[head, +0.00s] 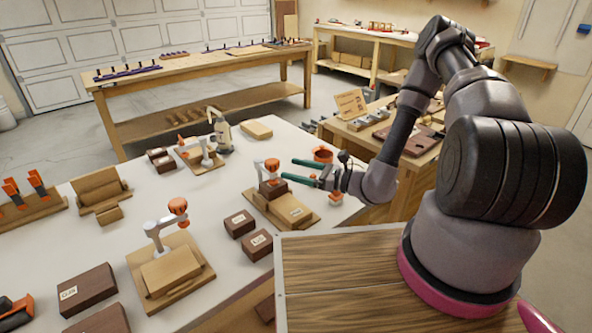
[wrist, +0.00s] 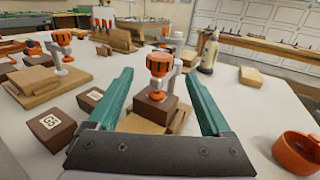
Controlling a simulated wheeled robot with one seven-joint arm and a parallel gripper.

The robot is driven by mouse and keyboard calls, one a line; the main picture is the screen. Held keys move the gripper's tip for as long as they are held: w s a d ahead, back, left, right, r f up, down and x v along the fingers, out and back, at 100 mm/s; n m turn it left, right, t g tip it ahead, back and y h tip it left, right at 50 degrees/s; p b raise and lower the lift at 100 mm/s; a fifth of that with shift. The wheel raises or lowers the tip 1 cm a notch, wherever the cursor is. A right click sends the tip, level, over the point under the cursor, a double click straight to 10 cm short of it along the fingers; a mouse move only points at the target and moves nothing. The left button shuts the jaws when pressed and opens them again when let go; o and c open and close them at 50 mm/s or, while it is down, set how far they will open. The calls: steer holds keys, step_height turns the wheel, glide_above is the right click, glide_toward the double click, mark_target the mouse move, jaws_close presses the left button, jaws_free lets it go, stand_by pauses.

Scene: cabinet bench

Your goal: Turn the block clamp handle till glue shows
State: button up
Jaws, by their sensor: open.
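A clamp with an orange handle (head: 272,164) stands on a wooden board (head: 298,217) in the middle of the white bench. The handle also shows in the wrist view (wrist: 159,64), above a dark brown block (wrist: 156,105) under the clamp. My gripper (head: 290,170) has green fingers and is open and empty. It comes from the right in the head view, level with the handle. In the wrist view the handle appears centred between the fingers, apparently ahead of the fingertips, with no contact visible. The block's joint is too small to judge for glue.
A similar clamp (head: 178,206) holds a light block nearer the front; another clamp stands farther back. A glue bottle (head: 222,135) stands behind, and an orange cup (wrist: 297,150) sits on the right in the wrist view.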

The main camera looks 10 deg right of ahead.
mark_target(272, 166)
steer(key=shift+w, duration=0.1)
steer(key=w+a+n+g, duration=0.1)
steer(key=a+n+g, duration=0.1)
steer(key=a+g, duration=0.1)
steer(key=w+a+n+g+y, duration=0.1)
steer(key=a+n+g, duration=0.1)
steer(key=a+g, duration=0.1)
steer(key=w+a+n+g+y, duration=0.1)
steer(key=a+n+g, duration=0.1)
steer(key=a+g, duration=0.1)
steer(key=shift+w+a+f, duration=0.1)
steer(key=shift+w+a, duration=0.05)
steer(key=shift+a, duration=0.2)
stand_by(0.4)
jaws_close()
